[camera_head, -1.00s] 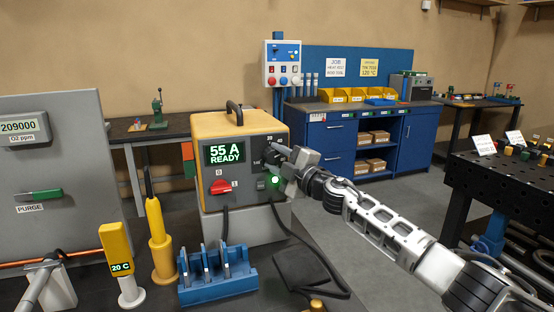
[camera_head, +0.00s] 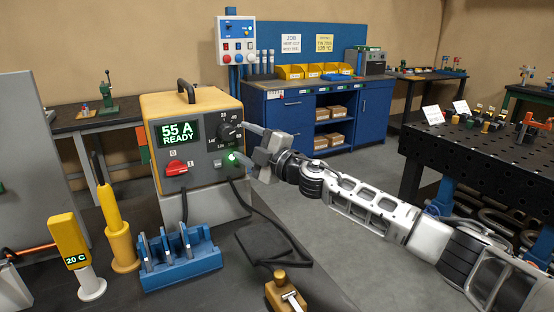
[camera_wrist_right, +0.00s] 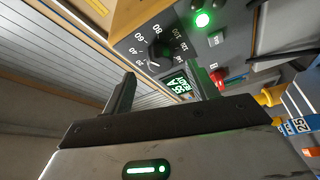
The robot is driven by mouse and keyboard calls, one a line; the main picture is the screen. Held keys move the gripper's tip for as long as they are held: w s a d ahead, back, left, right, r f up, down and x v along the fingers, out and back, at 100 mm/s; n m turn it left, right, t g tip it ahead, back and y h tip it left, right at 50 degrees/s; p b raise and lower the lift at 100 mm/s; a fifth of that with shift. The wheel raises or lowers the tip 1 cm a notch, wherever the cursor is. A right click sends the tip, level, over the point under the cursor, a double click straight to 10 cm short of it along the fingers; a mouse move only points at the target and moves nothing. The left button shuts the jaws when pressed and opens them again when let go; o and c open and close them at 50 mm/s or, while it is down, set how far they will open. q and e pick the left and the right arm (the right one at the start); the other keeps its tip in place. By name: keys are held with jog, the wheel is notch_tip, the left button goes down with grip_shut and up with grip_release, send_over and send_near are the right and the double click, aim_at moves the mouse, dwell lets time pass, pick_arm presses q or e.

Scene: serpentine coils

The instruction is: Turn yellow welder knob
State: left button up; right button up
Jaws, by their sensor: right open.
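The yellow welder (camera_head: 190,104) stands on the bench at left with a display reading 55 A READY. Its black dial knob (camera_head: 229,131) sits on the grey front panel, above a lit green lamp (camera_head: 232,158). The knob also shows in the right wrist view (camera_wrist_right: 160,54), ahead of the fingertips, with numbers around it. My right gripper (camera_head: 243,150) is open at the right side of the panel. In the right wrist view its two fingers (camera_wrist_right: 158,84) are apart with nothing between them, and the knob appears clear of them. My left gripper is out of view.
A red switch (camera_head: 177,168) is on the welder's lower left. A blue rack (camera_head: 180,262), a yellow torch-like tool (camera_head: 120,245) and a 20 C gauge (camera_head: 68,240) stand in front. A black cable loops at right. A blue cabinet (camera_head: 283,112) stands behind.

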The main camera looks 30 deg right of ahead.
jog(key=b+v, duration=0.2)
jog(key=v, duration=0.8)
jog(key=shift+s+d+b, duration=0.15)
jog(key=shift+s+b, duration=0.25)
jog(key=shift+f, duration=0.1)
